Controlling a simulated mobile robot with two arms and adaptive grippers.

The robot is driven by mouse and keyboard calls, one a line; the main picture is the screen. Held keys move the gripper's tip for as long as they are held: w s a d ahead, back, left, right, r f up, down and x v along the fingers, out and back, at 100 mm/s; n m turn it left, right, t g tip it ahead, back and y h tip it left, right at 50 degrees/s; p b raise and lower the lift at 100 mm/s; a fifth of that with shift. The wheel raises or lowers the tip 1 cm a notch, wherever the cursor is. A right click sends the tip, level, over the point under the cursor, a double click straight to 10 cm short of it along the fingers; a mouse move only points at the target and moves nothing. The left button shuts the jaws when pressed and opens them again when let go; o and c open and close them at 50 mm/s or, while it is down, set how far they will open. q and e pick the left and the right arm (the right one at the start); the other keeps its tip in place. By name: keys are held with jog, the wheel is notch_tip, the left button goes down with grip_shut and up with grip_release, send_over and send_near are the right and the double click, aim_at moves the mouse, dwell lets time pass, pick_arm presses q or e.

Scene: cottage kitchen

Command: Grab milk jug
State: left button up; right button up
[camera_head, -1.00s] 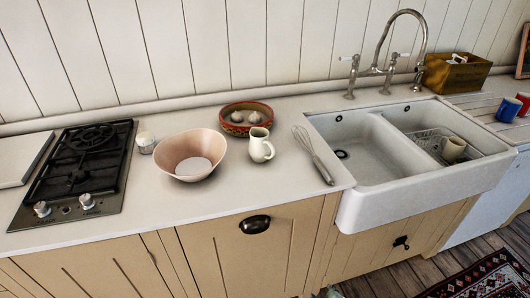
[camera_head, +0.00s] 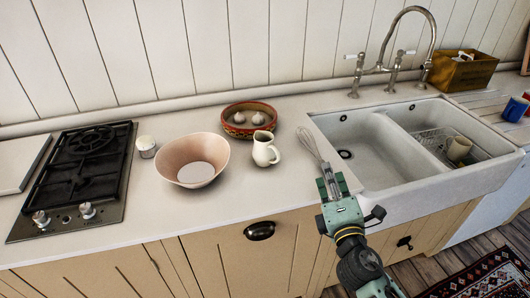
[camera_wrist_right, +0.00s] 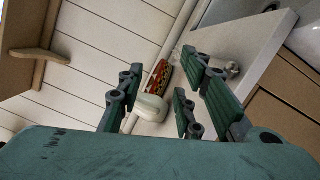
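The milk jug (camera_head: 264,149) is small and cream-white, with a handle. It stands upright on the countertop, right of the pink bowl and in front of the red patterned bowl. My right gripper (camera_head: 329,179) is at the counter's front edge, to the right of the jug and nearer to me, apart from it. In the right wrist view the gripper's fingers (camera_wrist_right: 160,92) are spread with nothing held, and the pale jug (camera_wrist_right: 150,107) shows between them, farther off. My left gripper is in neither view.
The pink bowl (camera_head: 193,160) stands left of the jug, and the red patterned bowl (camera_head: 249,119) with white bulbs is just behind it. The whisk (camera_head: 310,143) lies right of the jug, partly hidden by my gripper. The sink (camera_head: 395,185) is to the right, the hob (camera_head: 75,185) far left.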

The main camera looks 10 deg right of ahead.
aim_at(279, 159)
jog(key=w+a+n+y, duration=0.2)
jog(key=n+y, duration=0.1)
jog(key=n, duration=0.3)
jog(key=w+a+f+n+g+y, duration=0.1)
jog(key=a+n+y, duration=0.1)
jog(key=n, duration=0.5)
jog(key=w+a+n+y, duration=0.2)
jog(key=a+n+y, duration=0.1)
jog(key=n+y, duration=0.2)
jog(key=shift+w+f+n, duration=0.2)
jog(key=shift+w+n, duration=0.15)
jog(key=shift+n, duration=0.45)
jog(key=shift+w+a+f+n+g, duration=0.2)
jog(key=shift+f+n+g, duration=0.1)
jog(key=shift+n+g, duration=0.1)
jog(key=x, duration=0.7)
jog(key=shift+w+p, duration=0.25)
jog(key=shift+p, duration=0.05)
jog(key=shift+c, duration=0.5)
grip_shut()
